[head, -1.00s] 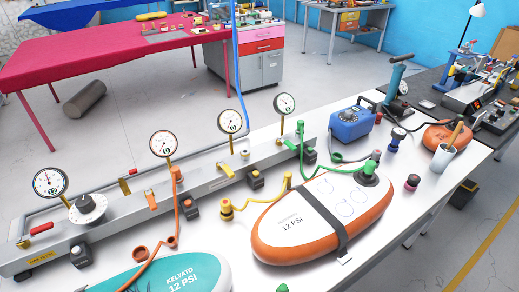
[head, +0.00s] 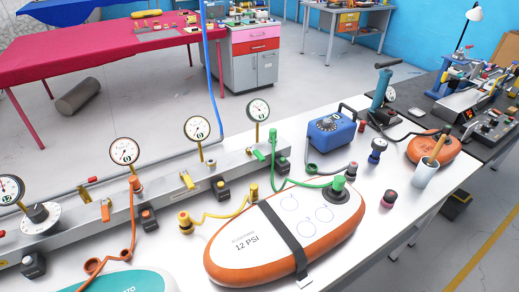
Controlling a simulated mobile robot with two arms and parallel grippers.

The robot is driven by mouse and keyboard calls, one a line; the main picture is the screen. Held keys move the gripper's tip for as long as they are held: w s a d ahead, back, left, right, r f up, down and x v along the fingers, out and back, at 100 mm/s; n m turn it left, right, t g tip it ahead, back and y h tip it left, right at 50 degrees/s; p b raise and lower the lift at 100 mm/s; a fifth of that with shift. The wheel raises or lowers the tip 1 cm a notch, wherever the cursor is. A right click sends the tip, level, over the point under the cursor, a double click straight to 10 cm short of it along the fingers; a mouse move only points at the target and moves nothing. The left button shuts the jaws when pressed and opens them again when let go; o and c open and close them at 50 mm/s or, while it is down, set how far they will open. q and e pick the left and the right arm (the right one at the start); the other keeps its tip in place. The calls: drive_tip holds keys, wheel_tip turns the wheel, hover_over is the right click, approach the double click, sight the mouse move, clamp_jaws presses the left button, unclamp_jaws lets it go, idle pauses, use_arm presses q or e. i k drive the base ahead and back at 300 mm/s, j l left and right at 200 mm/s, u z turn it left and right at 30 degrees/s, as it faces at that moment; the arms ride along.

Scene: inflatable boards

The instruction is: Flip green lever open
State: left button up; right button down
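The metal manifold rail (head: 70,222) runs along the back of the white bench, with several gauges above it. A small green lever (head: 258,153) appears at its right end, below the rightmost gauge (head: 258,110). It is too small to tell its exact position. A green hose fitting (head: 272,136) stands beside it, and a green hose (head: 285,183) runs from there to the valve on the orange and white board (head: 225,262). An orange lever (head: 105,210) and a yellow lever (head: 188,181) sit farther left on the rail. Neither of my grippers is in view.
A blue box (head: 328,136) with a dial, a teal pump (head: 381,90) and a white cup (head: 426,173) stand right of the rail. A teal board (head: 130,282) lies at the front left. A yellow hose (head: 225,216) crosses the bench between rail and board.

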sight(256, 152)
drive_tip(key=l+u, duration=0.5)
drive_tip(key=l, duration=0.3)
drive_tip(key=l+u, duration=0.45)
drive_tip(key=l, duration=0.35)
drive_tip(key=k+j, duration=0.05)
